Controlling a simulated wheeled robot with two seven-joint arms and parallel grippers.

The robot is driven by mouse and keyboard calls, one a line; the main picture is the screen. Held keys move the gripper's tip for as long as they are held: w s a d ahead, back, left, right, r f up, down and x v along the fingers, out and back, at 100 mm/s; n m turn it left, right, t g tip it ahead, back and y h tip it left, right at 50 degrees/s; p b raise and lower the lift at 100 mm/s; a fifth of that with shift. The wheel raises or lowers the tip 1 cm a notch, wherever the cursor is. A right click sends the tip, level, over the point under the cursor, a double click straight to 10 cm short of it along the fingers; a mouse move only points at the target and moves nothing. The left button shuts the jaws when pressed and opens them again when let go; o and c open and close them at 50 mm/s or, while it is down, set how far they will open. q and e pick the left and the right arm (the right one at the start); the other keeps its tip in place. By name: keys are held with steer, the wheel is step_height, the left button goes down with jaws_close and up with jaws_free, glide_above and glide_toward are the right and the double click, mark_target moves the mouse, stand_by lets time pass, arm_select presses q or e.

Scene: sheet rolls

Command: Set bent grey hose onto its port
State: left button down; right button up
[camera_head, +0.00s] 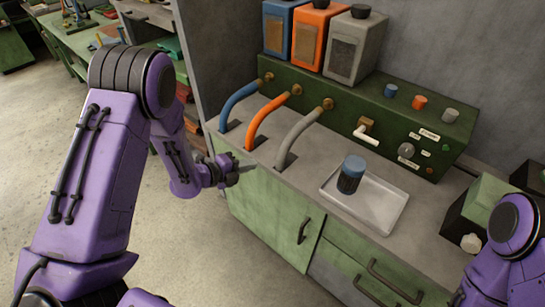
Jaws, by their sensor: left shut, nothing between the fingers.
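The bent grey hose (296,137) rises from a slot in the grey counter and curves up to the right. Its upper end meets the brass port (328,104) on the front of the green box; at this size I see no gap there. My left gripper (246,170) is shut and empty, low at the counter's left front edge, to the left of the grey hose and apart from it. My right arm shows at the bottom right, but its gripper is outside the view.
A blue hose (238,99) and an orange hose (266,117) stand left of the grey one. A white tray (386,217) holds a blue-topped jar (350,175). The green box (345,110) carries blue, orange and grey canisters. A white spout (367,135) juts from its front.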

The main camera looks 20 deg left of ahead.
mark_target(280, 157)
arm_select(q)
steer(key=p+x, duration=0.2)
steer(key=x, duration=0.8)
steer(key=shift+w+f+p, duration=0.1)
steer(key=shift+p, duration=0.3)
arm_select(e)
step_height(280, 157, up, 3)
steer(key=shift+r, duration=0.15)
